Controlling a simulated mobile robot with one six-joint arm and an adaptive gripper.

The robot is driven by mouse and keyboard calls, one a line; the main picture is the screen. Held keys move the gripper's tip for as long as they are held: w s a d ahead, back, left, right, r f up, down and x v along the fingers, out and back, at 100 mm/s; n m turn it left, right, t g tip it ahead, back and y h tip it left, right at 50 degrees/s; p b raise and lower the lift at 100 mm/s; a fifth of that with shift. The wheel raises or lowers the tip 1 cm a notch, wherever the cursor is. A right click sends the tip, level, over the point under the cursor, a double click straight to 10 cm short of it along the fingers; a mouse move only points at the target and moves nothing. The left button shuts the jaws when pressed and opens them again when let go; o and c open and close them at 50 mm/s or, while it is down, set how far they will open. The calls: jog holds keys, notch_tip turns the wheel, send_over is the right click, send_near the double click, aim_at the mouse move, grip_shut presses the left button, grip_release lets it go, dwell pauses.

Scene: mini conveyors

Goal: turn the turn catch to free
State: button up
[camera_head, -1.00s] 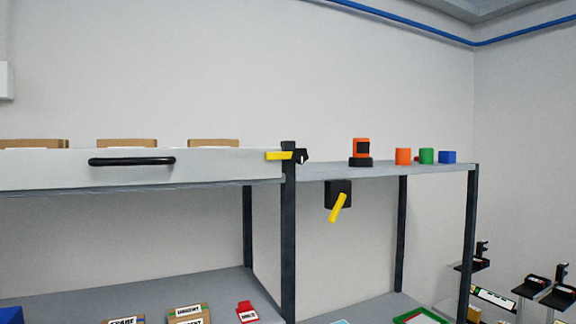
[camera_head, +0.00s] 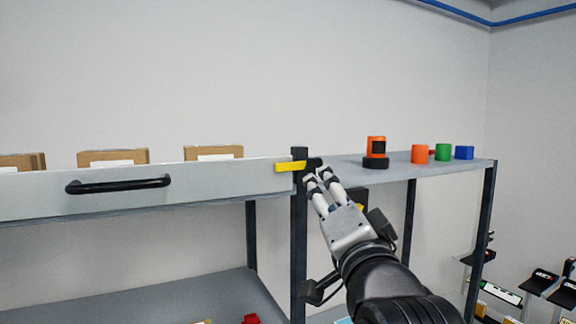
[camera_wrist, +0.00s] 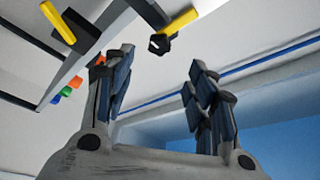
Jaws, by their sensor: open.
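The turn catch (camera_head: 290,166) is a yellow bar lying about level at the right end of the white drawer front, overlapping it beside the dark post. Its black end piece (camera_head: 315,162) is just right of the post. In the wrist view the yellow bar (camera_wrist: 184,21) and its black end show above the gap between my fingers. My gripper (camera_head: 317,176) is open and empty, with its fingertips close below the black end piece. I cannot tell whether they touch it.
The drawer (camera_head: 225,180) has a black handle (camera_head: 118,184) and boxes behind its front. A black box (camera_head: 356,193) with a yellow lever hangs under the right shelf, mostly hidden by my gripper. An orange device (camera_head: 376,148) and small coloured items stand on that shelf.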

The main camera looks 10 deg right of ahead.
aim_at(315, 169)
jog(key=p+x, duration=0.1)
jog(key=x, duration=1.1)
jog(key=shift+w+p, duration=0.25)
jog(key=shift+p, duration=0.15)
jog(key=shift+c, duration=0.5)
grip_shut()
